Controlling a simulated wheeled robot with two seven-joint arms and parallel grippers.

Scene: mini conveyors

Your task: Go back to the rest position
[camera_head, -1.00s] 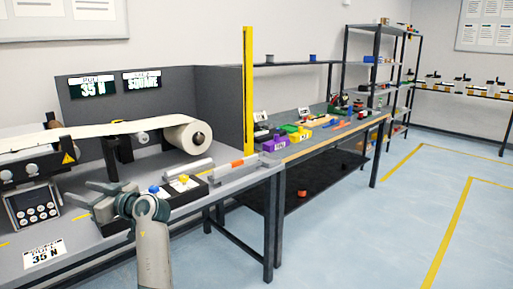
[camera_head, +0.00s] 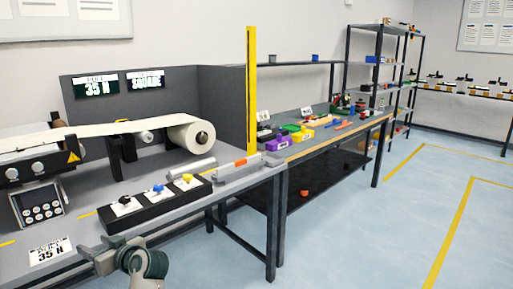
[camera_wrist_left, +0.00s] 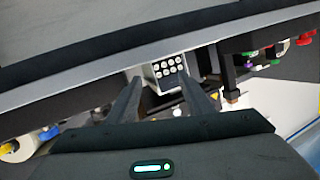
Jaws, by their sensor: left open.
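My left gripper (camera_head: 93,248) is low in the head view, in front of the near edge of the left bench, empty and apart from the switch block. In the left wrist view its two fingers (camera_wrist_left: 160,95) stand spread with a clear gap and nothing between them. My right gripper is in neither view. The black switch block (camera_head: 150,208) lies on the bench, with a black knob (camera_head: 124,199), a blue knob (camera_head: 158,188) and a yellow knob (camera_head: 187,178) on white plates.
The keypad box also shows in the left wrist view (camera_wrist_left: 170,68). Blue floor (camera_head: 400,215) at right is clear.

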